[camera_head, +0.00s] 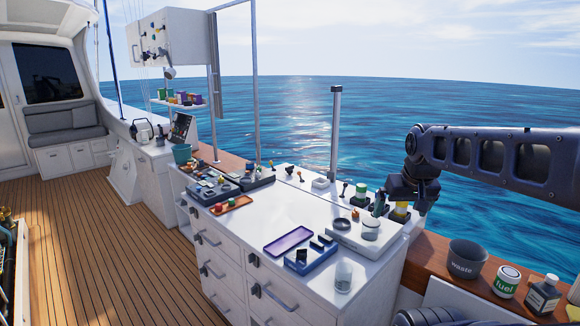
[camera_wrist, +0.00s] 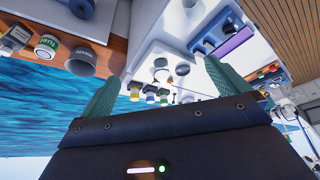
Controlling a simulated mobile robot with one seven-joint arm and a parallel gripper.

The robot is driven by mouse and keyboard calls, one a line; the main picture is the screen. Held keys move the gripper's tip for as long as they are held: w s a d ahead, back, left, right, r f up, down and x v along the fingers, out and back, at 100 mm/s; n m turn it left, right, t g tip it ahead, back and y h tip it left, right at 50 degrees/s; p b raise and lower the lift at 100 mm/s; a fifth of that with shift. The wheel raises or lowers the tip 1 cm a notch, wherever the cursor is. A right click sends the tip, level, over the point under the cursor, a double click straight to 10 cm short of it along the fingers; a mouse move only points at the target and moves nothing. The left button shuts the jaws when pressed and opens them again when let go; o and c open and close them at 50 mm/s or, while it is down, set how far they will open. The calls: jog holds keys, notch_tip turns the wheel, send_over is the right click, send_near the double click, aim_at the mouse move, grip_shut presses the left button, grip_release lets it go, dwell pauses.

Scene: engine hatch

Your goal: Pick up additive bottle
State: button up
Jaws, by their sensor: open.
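The green-labelled fuel can (camera_head: 507,281) and grey waste cup (camera_head: 467,259) stand on the ledge left of the bottle. The white counter (camera_head: 250,228) holds a purple tray (camera_head: 288,241), a blue tray (camera_head: 306,258), a clear cup (camera_head: 344,275) and small containers. Its middle is fairly clear.

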dwell(0.3)
jog(key=c, duration=0.9)
jog(key=shift+c, duration=0.2)
